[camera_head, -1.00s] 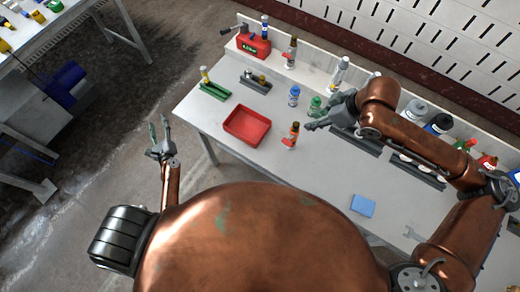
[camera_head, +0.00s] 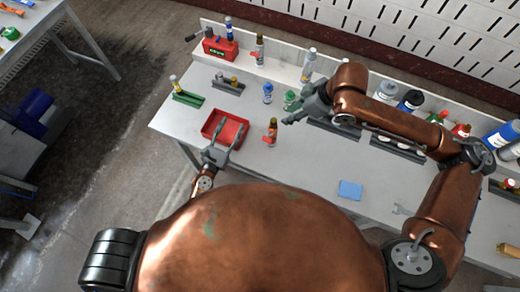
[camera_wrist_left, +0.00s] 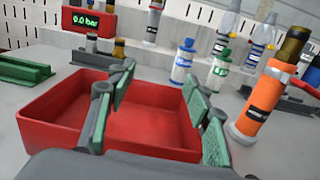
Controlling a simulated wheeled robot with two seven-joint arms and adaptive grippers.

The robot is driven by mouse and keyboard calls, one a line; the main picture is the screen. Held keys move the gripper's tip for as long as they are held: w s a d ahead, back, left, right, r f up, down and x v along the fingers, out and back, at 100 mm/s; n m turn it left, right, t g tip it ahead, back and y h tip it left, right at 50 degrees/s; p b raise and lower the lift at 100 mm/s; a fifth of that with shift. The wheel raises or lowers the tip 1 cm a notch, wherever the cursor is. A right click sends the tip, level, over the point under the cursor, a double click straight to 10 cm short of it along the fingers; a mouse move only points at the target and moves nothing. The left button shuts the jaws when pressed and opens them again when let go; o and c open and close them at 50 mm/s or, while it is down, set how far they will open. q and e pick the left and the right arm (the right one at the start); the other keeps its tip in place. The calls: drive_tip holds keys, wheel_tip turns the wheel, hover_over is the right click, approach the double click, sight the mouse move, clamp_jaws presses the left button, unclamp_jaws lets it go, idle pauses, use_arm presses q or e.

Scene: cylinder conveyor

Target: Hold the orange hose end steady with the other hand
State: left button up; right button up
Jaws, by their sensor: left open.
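The orange hose end (camera_head: 272,134) stands upright on the table right of the red tray (camera_head: 208,125).
Blue (camera_head: 267,93) and green-capped (camera_head: 289,99) bottles stand behind the hose end. A red gauge box (camera_head: 220,48) is at the back left, a green holder (camera_head: 188,98) left of the tray. A blue pad (camera_head: 350,190) lies front right, with bare table around it.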

sight(272, 136)
use_arm(q)
drive_tip(key=s+d+h, duration=0.1)
drive_tip(key=s+d, duration=0.1)
drive_tip(key=d, duration=0.2)
drive_tip(key=s+d+f+m+g+h, duration=0.1)
drive_tip(key=s+d, duration=0.2)
drive_tip(key=d, duration=0.1)
drive_tip(key=s+d+f+m+h, duration=0.1)
drive_tip(key=s+d, duration=0.1)
drive_tip(key=d, duration=0.2)
drive_tip(key=shift+s+d+g, duration=0.15)
drive_tip(key=shift+s+g, duration=0.25)
drive_tip(key=shift+d, duration=0.25)
drive_tip(key=shift+x, duration=3.65)
drive_tip(key=shift+d, duration=0.1)
